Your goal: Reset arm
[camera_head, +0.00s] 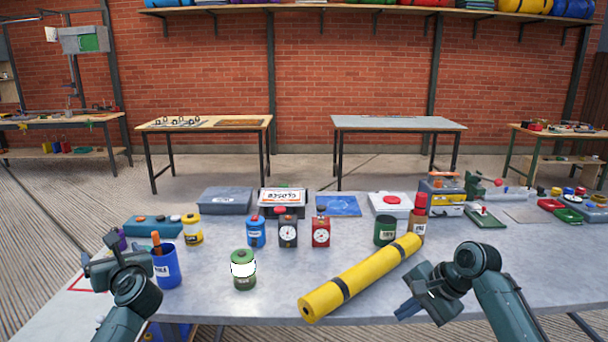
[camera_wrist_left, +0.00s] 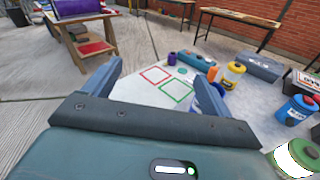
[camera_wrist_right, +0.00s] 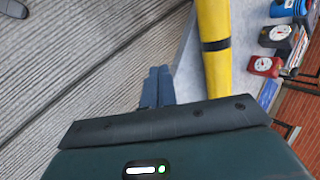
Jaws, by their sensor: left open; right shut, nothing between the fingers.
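My left gripper (camera_head: 108,258) is at the left end of the grey table (camera_head: 270,297), beside a blue cup (camera_head: 166,268). In the left wrist view its two fingers (camera_wrist_left: 158,88) are spread apart with nothing between them, and red and green square outlines show on the table beyond. My right gripper (camera_head: 408,308) is near the table's front edge, right of a long yellow roll (camera_head: 360,278) with dark bands. In the right wrist view its fingers (camera_wrist_right: 158,85) are together and empty, apart from the yellow roll.
A green-and-white can (camera_head: 243,270) stands near the front, left of the roll. Blue, black and red containers (camera_head: 288,230) stand mid-table. Boxes (camera_head: 225,201) line the back edge. Grey tabletop is free around the green can.

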